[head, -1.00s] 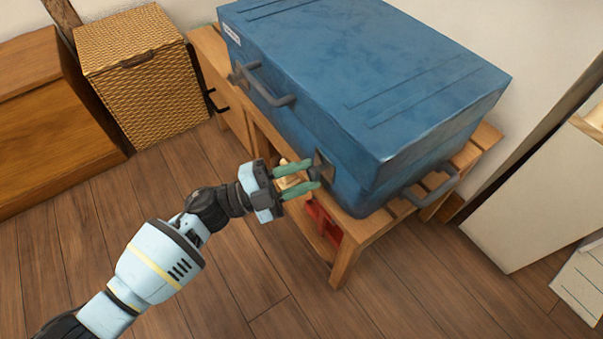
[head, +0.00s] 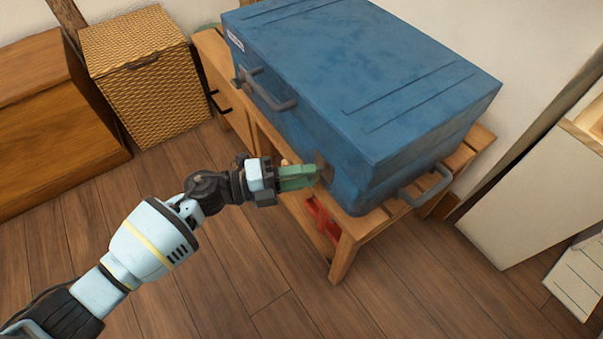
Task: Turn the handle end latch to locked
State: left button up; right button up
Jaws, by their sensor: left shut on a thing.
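A blue case (head: 400,75) lies flat with its lid closed on a slatted wooden bench. The latch (head: 323,169) is a small, dark, worn-metal piece on the case's front face, near the corner by the end with a side handle (head: 427,188). My left gripper (head: 313,174) reaches in from the left, with its green fingers shut on the latch. The fingers hide most of the latch, so its exact angle cannot be read. My right gripper is not in view.
A front handle (head: 267,92) juts from the case, with another latch (head: 239,77) beside it. The wooden bench (head: 345,255) holds a red object (head: 322,218) below. A wicker hamper (head: 150,90) stands at left. The floor in front is clear.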

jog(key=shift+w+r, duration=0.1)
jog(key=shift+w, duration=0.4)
pick_arm(q)
jog(key=o, duration=1)
jog(key=shift+c, duration=0.2)
jog(key=v, duration=0.8)
jog(key=shift+p, duration=0.45)
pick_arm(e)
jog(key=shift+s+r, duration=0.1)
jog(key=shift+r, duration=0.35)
pick_arm(q)
jog(key=shift+d, duration=0.1)
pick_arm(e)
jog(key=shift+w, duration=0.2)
